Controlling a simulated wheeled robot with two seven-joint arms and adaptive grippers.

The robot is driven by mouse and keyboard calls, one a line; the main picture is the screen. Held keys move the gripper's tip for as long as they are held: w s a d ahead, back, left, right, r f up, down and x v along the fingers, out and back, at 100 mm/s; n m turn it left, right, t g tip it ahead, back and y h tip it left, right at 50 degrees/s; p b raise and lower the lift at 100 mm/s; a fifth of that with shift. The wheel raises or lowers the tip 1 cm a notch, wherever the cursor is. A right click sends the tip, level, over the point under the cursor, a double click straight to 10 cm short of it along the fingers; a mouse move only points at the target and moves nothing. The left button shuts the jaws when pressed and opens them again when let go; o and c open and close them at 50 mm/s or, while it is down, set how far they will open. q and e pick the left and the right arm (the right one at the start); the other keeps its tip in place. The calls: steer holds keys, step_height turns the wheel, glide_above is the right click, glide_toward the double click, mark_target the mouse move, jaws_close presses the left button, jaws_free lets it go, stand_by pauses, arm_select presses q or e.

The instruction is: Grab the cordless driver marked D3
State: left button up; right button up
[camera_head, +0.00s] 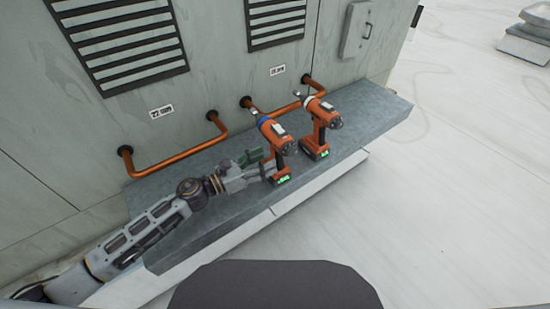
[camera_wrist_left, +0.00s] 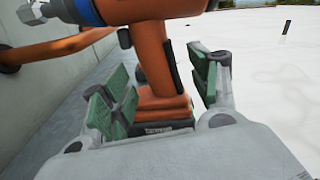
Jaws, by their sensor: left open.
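Two orange cordless drivers stand upright on the grey ledge (camera_head: 370,112). The left driver (camera_head: 277,137) has a blue collar, and the right driver (camera_head: 317,122) has a pale collar. I cannot read a D3 mark on either. My left gripper (camera_head: 262,163) is at the handle of the blue-collared driver. In the left wrist view this driver (camera_wrist_left: 152,60) stands between the green-padded fingers of my left gripper (camera_wrist_left: 160,95). The fingers are open, one on each side of the handle, with a gap visible on the right side. My right gripper is not in view.
Orange pipes (camera_head: 180,153) run along the cooler wall (camera_head: 215,70) behind the ledge. The right driver stands close beside the left one. The right end of the ledge is clear. White roof (camera_head: 450,190) lies in front and to the right.

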mark_target(276, 154)
arm_select(q)
steer(key=shift+r+p+x, duration=0.25)
steer(key=shift+p+x, duration=0.4)
steer(key=shift+x, duration=0.65)
steer(key=shift+p+x, duration=0.3)
steer(key=shift+x, duration=0.7)
steer(key=shift+w+d+f, duration=0.15)
steer(key=shift+f, duration=0.05)
jaws_close()
steer(key=shift+w+r, duration=0.1)
steer(key=shift+r, duration=0.1)
